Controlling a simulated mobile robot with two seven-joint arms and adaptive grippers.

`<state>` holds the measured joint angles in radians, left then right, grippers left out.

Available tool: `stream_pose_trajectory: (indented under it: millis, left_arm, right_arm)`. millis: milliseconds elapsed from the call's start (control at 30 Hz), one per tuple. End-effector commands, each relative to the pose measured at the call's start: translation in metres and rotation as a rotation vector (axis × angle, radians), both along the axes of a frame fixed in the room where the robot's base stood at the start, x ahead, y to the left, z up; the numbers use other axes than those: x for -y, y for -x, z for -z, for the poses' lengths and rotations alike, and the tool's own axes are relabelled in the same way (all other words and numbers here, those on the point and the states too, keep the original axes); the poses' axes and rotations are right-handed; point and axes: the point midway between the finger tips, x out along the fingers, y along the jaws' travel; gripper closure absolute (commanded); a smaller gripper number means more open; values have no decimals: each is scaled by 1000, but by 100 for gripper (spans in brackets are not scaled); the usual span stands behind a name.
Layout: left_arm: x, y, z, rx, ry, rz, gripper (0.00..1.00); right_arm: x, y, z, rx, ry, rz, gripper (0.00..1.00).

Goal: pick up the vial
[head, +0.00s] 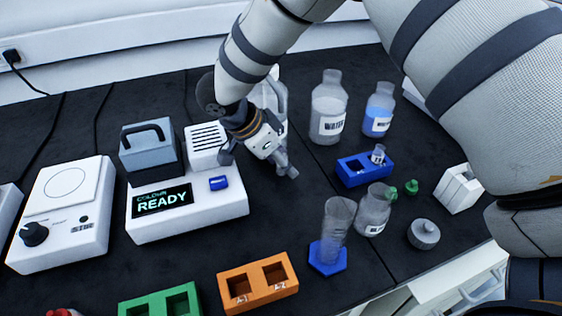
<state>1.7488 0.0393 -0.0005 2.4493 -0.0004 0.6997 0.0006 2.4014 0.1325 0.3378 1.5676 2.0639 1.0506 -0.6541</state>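A small clear vial (378,154) with a pale label stands upright in the right slot of a blue two-slot rack (350,181), right of the picture's middle. The rack's left slot looks empty. My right gripper (259,165) is left of the rack, above the dark bench, clearly apart from the vial. Its fingers look spread, with nothing seen between them. My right arm comes in from the right and top. My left gripper is out of the picture.
Behind the rack stand a clear bottle (329,108) and a blue-liquid bottle (379,110). In front are a jar (373,211) and a cylinder (338,218) on a blue base. A white device reading READY (187,215) is left. An orange rack (258,283) is near the front.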

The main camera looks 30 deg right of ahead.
Motion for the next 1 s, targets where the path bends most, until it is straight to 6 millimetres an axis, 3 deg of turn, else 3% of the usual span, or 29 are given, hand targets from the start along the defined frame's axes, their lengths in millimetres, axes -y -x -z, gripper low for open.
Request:
stream_pose_trajectory:
  millis: [167,367,400,767,867,1000]
  left_arm:
    - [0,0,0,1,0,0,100]
    - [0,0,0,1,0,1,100]
    - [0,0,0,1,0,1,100]
    - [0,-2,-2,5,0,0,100]
    - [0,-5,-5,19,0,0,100]
    - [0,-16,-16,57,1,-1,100]
  right_arm:
    - [0,0,0,2,0,0,55]
    - [0,0,-1,2,0,-1,96]
    - [0,0,-1,2,0,-1,98]
    - [0,2,-4,3,0,-1,100]
    - [-2,9,-14,5,-1,-3,100]
    - [-9,35,-34,9,-2,-4,100]
